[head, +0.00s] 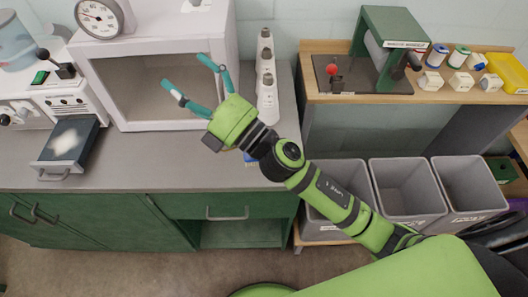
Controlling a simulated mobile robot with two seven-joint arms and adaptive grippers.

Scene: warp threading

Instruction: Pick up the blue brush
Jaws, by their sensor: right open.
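My right gripper (186,72) is open and empty, with its two teal fingers spread in front of the white cabinet with a clear front. A small blue and yellow piece (250,159) shows on the grey counter just below my right wrist. It may be part of the blue brush, but my wrist and arm hide most of it. The fingers point up and left, away from that piece. My left gripper is not in view.
White bottles (267,95) stand beside the white cabinet (213,45). A dark tray (70,143) juts from a machine at left. Grey bins (405,190) stand below a wooden shelf (440,97) holding a green press (388,45). The grey counter (150,160) is clear at its front middle.

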